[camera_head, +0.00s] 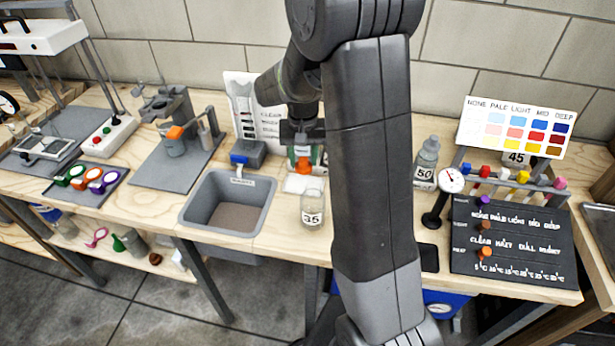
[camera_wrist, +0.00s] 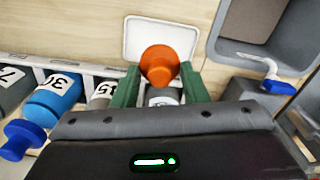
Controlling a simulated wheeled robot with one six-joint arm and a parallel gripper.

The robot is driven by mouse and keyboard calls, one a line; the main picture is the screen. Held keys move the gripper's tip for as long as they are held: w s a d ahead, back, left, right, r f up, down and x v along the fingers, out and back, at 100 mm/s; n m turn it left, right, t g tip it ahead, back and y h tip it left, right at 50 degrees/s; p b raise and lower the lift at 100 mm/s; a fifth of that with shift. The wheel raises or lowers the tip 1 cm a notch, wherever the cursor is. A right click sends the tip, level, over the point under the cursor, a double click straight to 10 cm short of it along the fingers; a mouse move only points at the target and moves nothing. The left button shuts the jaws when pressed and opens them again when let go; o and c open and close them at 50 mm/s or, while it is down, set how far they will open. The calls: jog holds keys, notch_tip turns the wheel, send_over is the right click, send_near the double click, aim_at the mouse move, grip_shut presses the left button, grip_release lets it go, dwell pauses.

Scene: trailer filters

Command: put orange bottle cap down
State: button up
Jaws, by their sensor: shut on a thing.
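The orange bottle cap (camera_wrist: 159,64) is between the two green fingers of my gripper (camera_wrist: 159,84) in the wrist view. My gripper is shut on it. I cannot tell the gap between cap and pad. A grey and white thing shows behind the cap between the fingers, partly hidden.
A clear bottle marked 35 (camera_head: 312,207) stands just in front of the pad. A grey sink (camera_head: 183,208) with a blue-handled tap (camera_head: 238,159) is to the left. A bottle marked 50 (camera_head: 425,165) is at right.

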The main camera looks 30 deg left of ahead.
aim_at(303, 158)
jog(key=shift+f, duration=3.3)
jog(key=shift+f, duration=0.1)
jog(key=o, duration=0.9)
jog(key=shift+o, duration=0.2)
notch_tip(303, 158, up, 12)
jog(key=shift+r, duration=0.15)
jog(key=shift+f, duration=4.35)
